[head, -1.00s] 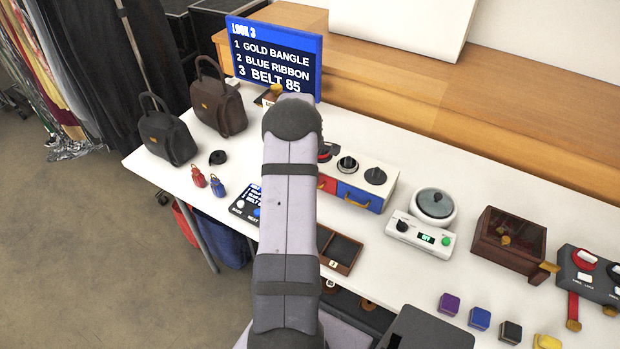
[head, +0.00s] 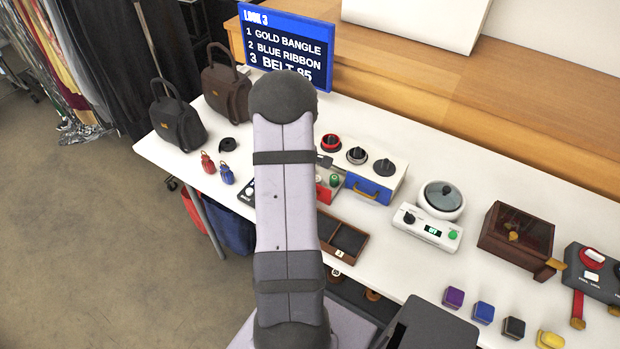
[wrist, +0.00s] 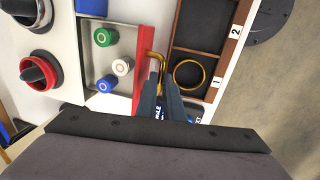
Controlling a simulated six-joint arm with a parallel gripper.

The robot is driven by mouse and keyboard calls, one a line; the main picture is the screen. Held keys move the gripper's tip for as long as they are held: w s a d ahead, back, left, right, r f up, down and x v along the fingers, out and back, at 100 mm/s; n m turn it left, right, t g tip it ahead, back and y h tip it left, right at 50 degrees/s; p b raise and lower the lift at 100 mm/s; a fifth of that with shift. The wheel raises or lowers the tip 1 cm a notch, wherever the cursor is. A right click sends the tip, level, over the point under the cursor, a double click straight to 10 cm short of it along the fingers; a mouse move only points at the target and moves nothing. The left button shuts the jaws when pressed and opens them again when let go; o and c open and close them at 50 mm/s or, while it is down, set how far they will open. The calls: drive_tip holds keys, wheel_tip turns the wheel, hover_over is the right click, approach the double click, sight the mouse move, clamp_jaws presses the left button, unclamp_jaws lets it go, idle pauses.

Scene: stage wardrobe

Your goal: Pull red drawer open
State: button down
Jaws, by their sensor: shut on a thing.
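The red drawer (wrist: 140,70) is pulled out of the white cabinet (wrist: 48,112). Green, white and blue-topped round pieces show inside it. In the head view the drawer (head: 323,192) shows partly, beside my arm. My gripper (wrist: 160,84) is shut on the drawer's brass handle (wrist: 152,62). In the head view my own arm hides the gripper and the handle.
A brown tray (wrist: 175,52) lies close in front of the drawer, with a gold bangle (wrist: 204,74) in compartment 1. The blue drawer (head: 362,191) beside it is closed.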

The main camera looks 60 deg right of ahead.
drive_tip(key=shift+w+a+r, duration=0.1)
drive_tip(key=shift+w, duration=0.05)
drive_tip(key=c, duration=2.2)
unclamp_jaws()
drive_tip(key=shift+a+r+b, duration=0.2)
drive_tip(key=shift+a+r, duration=0.05)
drive_tip(key=shift+r, duration=0.95)
drive_tip(key=shift+a+r+b, duration=0.2)
drive_tip(key=shift+r+b, duration=0.05)
drive_tip(key=shift+r, duration=0.95)
drive_tip(key=shift+a+r+b, duration=0.2)
drive_tip(key=shift+a+r, duration=0.05)
drive_tip(key=shift+r, duration=0.95)
